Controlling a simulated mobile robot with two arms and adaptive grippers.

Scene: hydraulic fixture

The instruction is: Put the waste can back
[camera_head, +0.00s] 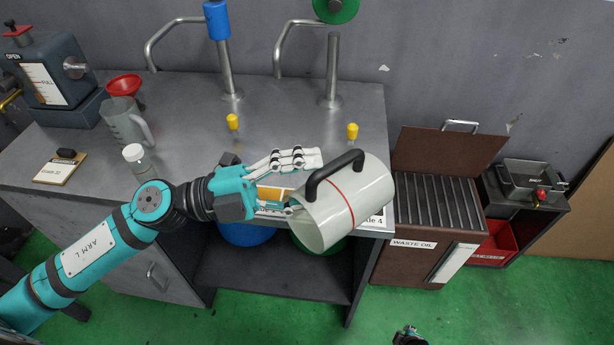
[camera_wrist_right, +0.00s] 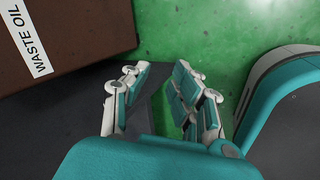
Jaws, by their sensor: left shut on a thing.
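The waste can (camera_head: 352,205) is a pale cylinder with a red line and a black handle. It is tilted well over in the head view, in front of the bench's right front corner. My left gripper (camera_head: 304,184) is shut on it at the handle side; the exact contact is partly hidden. The brown waste oil box (camera_head: 418,262) with a slatted top stands right of the can, its lid raised. My right gripper (camera_wrist_right: 157,78) is open and empty in the right wrist view, low over the floor near the waste oil box. Only its tip shows in the head view (camera_head: 408,336).
The steel bench (camera_head: 190,120) holds a clear jug (camera_head: 122,122), a red funnel (camera_head: 124,85), a small bottle (camera_head: 135,157) and two yellow-capped pegs. Under it are a blue container (camera_head: 245,234) and a green one. A red bin (camera_head: 497,243) stands at right. The green floor in front is clear.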

